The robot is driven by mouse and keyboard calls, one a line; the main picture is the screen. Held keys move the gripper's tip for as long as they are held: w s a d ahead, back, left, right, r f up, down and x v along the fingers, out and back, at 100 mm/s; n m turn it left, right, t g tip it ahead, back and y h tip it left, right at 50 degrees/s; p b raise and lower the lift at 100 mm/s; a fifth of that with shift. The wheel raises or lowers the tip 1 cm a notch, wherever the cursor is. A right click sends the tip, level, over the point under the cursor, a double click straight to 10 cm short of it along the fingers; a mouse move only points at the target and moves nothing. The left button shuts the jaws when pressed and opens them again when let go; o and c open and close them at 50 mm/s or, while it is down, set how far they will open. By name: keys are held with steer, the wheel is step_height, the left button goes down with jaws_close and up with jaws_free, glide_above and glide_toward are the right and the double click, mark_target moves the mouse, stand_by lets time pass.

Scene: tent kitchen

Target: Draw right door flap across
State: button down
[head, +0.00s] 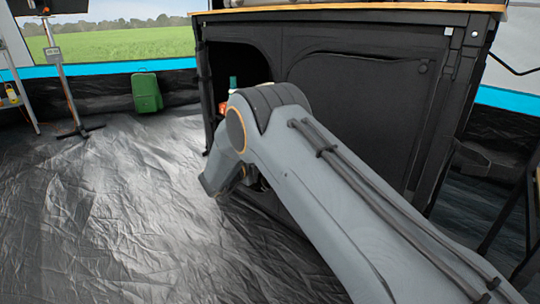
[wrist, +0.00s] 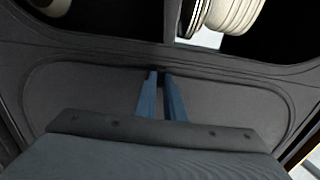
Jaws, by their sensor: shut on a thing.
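The black fabric cabinet (head: 465,60) stands in the head view with its front towards me. Its right door flap (head: 355,105) is a dark panel with a rounded outline, flat across the right half of the front; my arm hides its lower part. In the wrist view the blue fingers of my gripper (wrist: 160,76) are nearly together, tips at the upper edge of a dark grey panel (wrist: 90,95) with a rounded outline. They are shut on a small dark bit of the flap. In the head view my arm hides the fingertips.
White round dishes (wrist: 232,14) show in a dark opening beyond the fingertips. The cabinet's left opening holds a green bottle (head: 232,83). A green case (head: 146,92) stands by the tent wall. The groundsheet (head: 100,190) at left is clear.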

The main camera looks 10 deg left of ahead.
steer(key=shift+w+a, duration=0.15)
steer(key=shift+a, duration=0.05)
steer(key=c, duration=1.8)
jaws_free()
steer(key=shift+c, duration=0.2)
steer(key=p+v, duration=0.3)
steer(key=v, duration=0.4)
steer(key=shift+s+a, duration=0.15)
steer(key=shift+s, duration=0.15)
